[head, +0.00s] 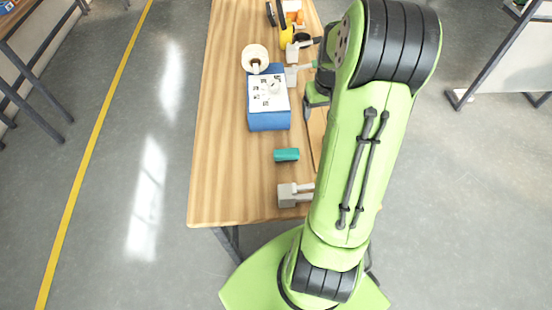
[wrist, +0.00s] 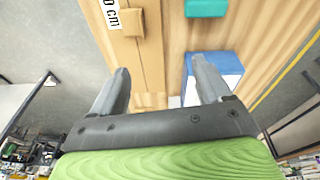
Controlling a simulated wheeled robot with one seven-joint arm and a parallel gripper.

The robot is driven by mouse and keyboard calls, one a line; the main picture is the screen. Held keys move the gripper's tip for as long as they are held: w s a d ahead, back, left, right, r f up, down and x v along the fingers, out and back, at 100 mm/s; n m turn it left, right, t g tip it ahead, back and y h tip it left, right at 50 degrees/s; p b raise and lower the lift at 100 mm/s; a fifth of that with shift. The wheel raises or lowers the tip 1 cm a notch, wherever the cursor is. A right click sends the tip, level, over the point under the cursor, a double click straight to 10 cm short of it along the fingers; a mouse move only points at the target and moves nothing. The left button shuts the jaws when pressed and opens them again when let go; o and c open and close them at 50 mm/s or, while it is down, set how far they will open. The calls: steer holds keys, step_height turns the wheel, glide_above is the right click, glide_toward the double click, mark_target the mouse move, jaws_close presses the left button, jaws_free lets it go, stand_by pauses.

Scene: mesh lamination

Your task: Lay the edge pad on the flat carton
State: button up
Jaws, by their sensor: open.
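A small teal block (head: 287,155), which looks like the edge pad, lies on the wooden table left of my arm. It also shows at the top of the wrist view (wrist: 206,8). The flat carton (head: 317,135) is a brown sheet, mostly hidden behind my arm in the head view. In the wrist view the carton (wrist: 112,48) lies at left, with a small brown block (wrist: 131,22) and a printed label on it. My gripper (wrist: 160,72) is open, nothing between its fingers, above the table between the carton and a blue box. The teal block is apart from it.
The blue box (head: 268,121) with a white printed top stands left of my arm; a cream cup-like thing (head: 255,58) is behind it. A grey device (head: 292,194) sits near the front edge. Several tools crowd the far end. The table's left strip is clear.

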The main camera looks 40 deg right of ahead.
steer(key=a+r+n+t, duration=0.1)
steer(key=a+r+n, duration=0.1)
steer(key=a+r, duration=0.9)
steer(key=s+a+r+n+t+y, duration=0.1)
steer(key=s+a+r+n+t, duration=0.1)
steer(key=s+a, duration=1.1)
steer(key=a, duration=0.3)
steer(key=shift+s+a+r+n+t, duration=0.2)
steer(key=shift+s+r+n+t, duration=0.15)
steer(key=shift+n+t, duration=0.05)
steer(key=shift+d, duration=0.15)
